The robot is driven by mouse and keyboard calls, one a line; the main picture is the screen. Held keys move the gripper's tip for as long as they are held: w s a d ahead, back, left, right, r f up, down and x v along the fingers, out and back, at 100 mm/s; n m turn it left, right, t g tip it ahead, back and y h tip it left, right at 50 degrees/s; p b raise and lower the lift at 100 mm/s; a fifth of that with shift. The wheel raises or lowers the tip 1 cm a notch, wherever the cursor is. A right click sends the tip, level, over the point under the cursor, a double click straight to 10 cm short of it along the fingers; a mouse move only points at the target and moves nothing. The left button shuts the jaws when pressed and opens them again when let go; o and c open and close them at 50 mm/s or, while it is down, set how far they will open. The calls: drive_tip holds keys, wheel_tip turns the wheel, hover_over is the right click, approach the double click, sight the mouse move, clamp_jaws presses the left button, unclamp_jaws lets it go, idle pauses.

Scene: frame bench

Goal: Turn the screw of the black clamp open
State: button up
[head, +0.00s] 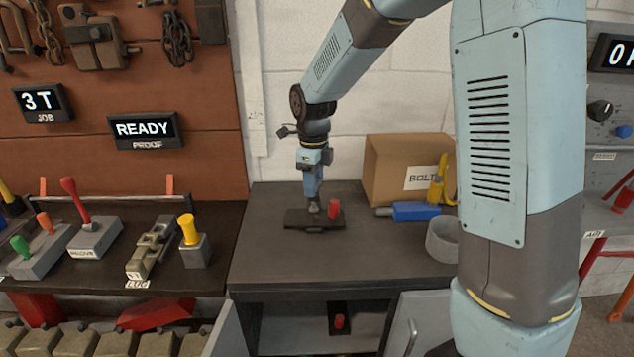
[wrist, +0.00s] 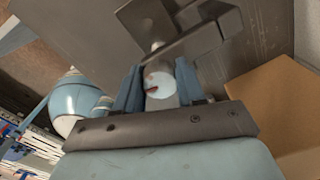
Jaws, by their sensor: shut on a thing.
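The black clamp (head: 296,219) lies on the dark bench top, below my gripper. In the wrist view its dark bars (wrist: 205,38) stretch behind the fingers. My gripper (head: 313,207) points straight down. In the wrist view my gripper (wrist: 160,86) has its two fingers shut on a pale, round-ended piece with a small red mark, the clamp's screw (wrist: 161,84). The screw's thread and what the clamp grips are hidden. A red cylinder (head: 334,210) stands just right of the gripper, at the clamp; I cannot tell whether it touches it.
Levers and blocks (head: 94,237) fill the left bench. The bench front is clear. Another red cylinder (head: 339,321) shows in the cabinet below.

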drive_tip(key=shift+a+n, duration=0.3)
drive_tip(key=shift+n, duration=0.2)
drive_tip(key=n, duration=0.3)
drive_tip(key=shift+s+r+n, duration=0.1)
drive_tip(key=shift+n, duration=0.2)
idle(0.8)
drive_tip(key=o, duration=1.1)
drive_tip(key=shift+c, duration=0.2)
wheel_tip(320, 180, up, 14)
drive_tip(key=shift+f, duration=0.2)
